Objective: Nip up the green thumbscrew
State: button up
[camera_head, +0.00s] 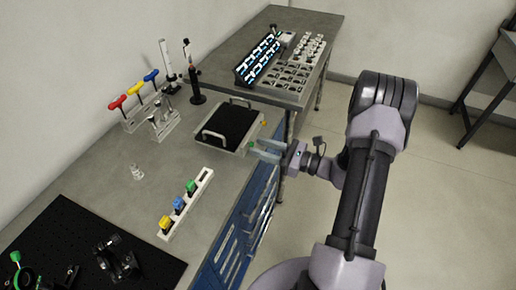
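My gripper (266,150) is at the right edge of the bench, beside the front right corner of a grey tray-like fixture (241,150) with a black top. Its two pale fingers point left and look spread apart, with nothing clearly between them. A small green knob (250,144) shows on the fixture's edge, close to the fingertips; it may be the green thumbscrew, and I cannot tell whether the fingers touch it. A yellow knob (264,123) sits farther back on the same fixture. Another green knob (15,256) tops a dark mount at bottom left.
A white rack (205,178) holds green, blue and yellow pieces. A stand with red, yellow and blue handled tools (135,101) is at the back left. A small clear piece (137,173) stands alone. A black breadboard (62,220) lies in front. Vial racks (290,75) stand behind.

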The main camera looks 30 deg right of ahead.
jog(key=shift+w+a, duration=0.45)
jog(key=shift+w, duration=0.1)
jog(key=shift+c, duration=0.3)
grip_shut()
